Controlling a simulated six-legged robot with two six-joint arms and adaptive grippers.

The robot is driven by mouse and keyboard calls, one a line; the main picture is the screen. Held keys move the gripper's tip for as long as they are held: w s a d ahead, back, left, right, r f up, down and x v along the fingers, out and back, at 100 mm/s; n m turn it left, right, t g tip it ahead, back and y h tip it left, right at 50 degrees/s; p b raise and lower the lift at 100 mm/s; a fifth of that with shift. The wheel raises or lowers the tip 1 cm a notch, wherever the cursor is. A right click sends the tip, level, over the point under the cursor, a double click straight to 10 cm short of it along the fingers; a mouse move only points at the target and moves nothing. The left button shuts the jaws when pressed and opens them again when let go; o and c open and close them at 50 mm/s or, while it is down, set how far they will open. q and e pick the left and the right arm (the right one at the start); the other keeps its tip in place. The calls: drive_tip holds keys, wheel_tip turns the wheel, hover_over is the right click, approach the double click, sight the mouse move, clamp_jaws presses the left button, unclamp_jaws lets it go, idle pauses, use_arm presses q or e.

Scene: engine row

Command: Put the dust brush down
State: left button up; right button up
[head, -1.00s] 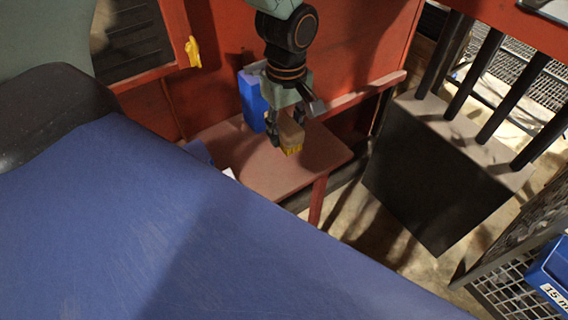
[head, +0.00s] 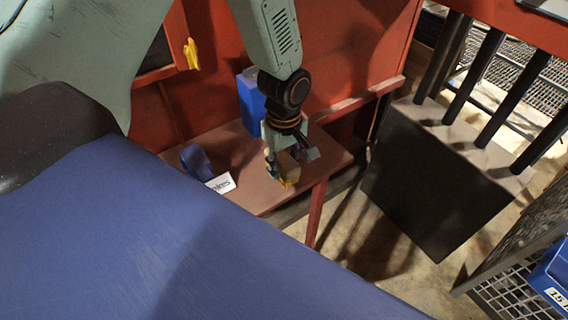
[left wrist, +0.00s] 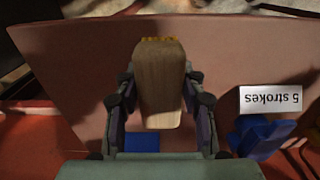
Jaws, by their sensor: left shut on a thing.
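The dust brush (head: 289,172) has a pale wooden body and yellow bristles. My left gripper (head: 282,170) is shut on it, over the red-brown bench (head: 237,157) near its front edge. In the left wrist view, the brush's wooden body (left wrist: 160,90) sits between the two fingers, with its bristles at the far end. I cannot tell whether the bristles touch the bench top. My right gripper is not in view.
A white card (head: 221,183) reading "5 strokes" and a blue object (head: 196,162) stand on the bench's left part. A blue box (head: 250,100) stands at the back. A dark block with posts (head: 430,180) is to the right. The bench middle is clear.

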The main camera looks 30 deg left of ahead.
sight(285, 161)
use_arm(q)
drive_tip(key=o, duration=1)
drive_tip(key=shift+s+d+r, duration=0.25)
drive_tip(key=shift+s, duration=0.05)
drive_tip(key=shift+w+a+f, duration=0.2)
drive_tip(key=shift+w, duration=0.05)
drive_tip(key=shift+w+r, duration=0.1)
drive_tip(key=shift+r, duration=0.05)
wheel_tip(285, 161, up, 10)
drive_tip(key=shift+r+p, duration=0.2)
drive_tip(key=shift+p, duration=0.65)
drive_tip(key=shift+s+r, duration=0.25)
drive_tip(key=shift+r, duration=0.55)
drive_tip(key=shift+w+f, duration=0.1)
drive_tip(key=shift+w, duration=0.05)
drive_tip(key=shift+d, duration=0.1)
